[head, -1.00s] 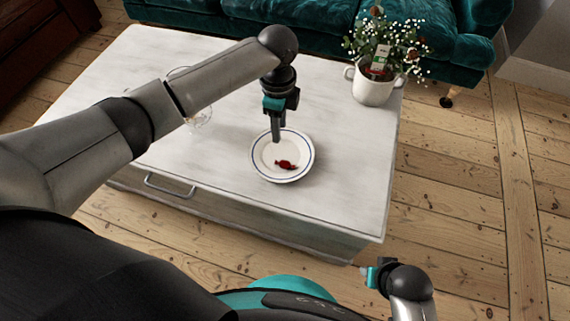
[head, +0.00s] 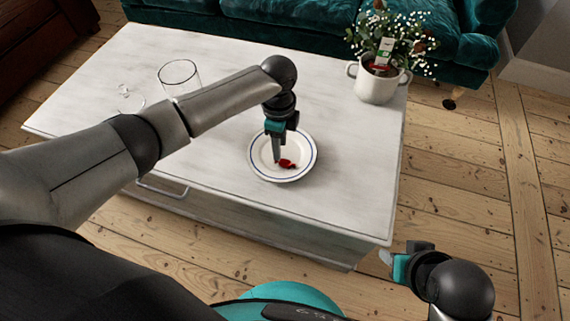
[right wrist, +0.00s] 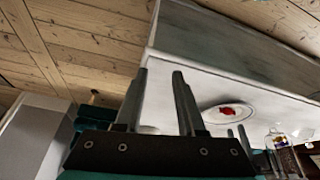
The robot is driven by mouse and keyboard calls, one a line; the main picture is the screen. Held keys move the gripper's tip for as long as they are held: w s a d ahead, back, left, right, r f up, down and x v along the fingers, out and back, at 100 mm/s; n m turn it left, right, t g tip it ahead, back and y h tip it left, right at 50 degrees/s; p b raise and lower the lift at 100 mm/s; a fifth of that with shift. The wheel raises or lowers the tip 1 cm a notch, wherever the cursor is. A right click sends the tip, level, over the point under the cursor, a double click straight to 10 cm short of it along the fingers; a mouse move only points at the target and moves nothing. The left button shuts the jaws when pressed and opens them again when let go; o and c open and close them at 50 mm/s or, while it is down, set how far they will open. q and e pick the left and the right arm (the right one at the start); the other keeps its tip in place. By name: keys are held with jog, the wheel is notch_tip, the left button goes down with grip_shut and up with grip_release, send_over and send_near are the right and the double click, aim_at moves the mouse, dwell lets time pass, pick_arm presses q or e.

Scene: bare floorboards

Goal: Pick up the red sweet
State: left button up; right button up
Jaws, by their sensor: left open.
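The red sweet (head: 288,164) lies on a white plate with a blue rim line (head: 259,168), on the pale table (head: 215,190). My left gripper (head: 277,159) points down over the plate, open, its fingertips just left of the sweet. Whether they touch it or the plate I cannot tell. My right gripper (head: 387,258) is off the table's front right corner, low in the head view. In the right wrist view its two fingers (right wrist: 160,75) stand apart with nothing between them; the sweet (right wrist: 228,110) and plate (right wrist: 207,116) show beyond.
A clear glass (head: 178,73) and a stemmed glass (head: 130,98) stand at the left, partly near my left arm. A white pot (head: 376,87) with flowers stands at the back right corner. A green sofa (head: 290,22) is behind. The table right of the plate is clear.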

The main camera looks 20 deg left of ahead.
aim_at(285, 163)
pick_arm(q)
jog(key=shift+f, duration=0.3)
jog(key=shift+f+b, duration=0.3)
jog(key=shift+b, duration=0.1)
jog(key=shift+f+b, duration=0.6)
jog(key=shift+f, duration=0.1)
jog(key=shift+f+b, duration=0.55)
jog(key=shift+f, duration=0.5)
jog(key=shift+f+b, duration=0.4)
jog(key=shift+b, duration=0.15)
pick_arm(e)
jog(key=w+a+r+t+y, duration=0.1)
jog(key=w+a+t+y, duration=0.2)
jog(key=w+a+t, duration=0.2)
jog(key=shift+w+a+n+t, duration=0.25)
jog(key=shift+a+t, duration=0.45)
jog(key=shift+a, duration=0.45)
jog(key=shift+r, duration=0.1)
pick_arm(q)
grip_shut()
pick_arm(e)
jog(key=shift+y, duration=0.3)
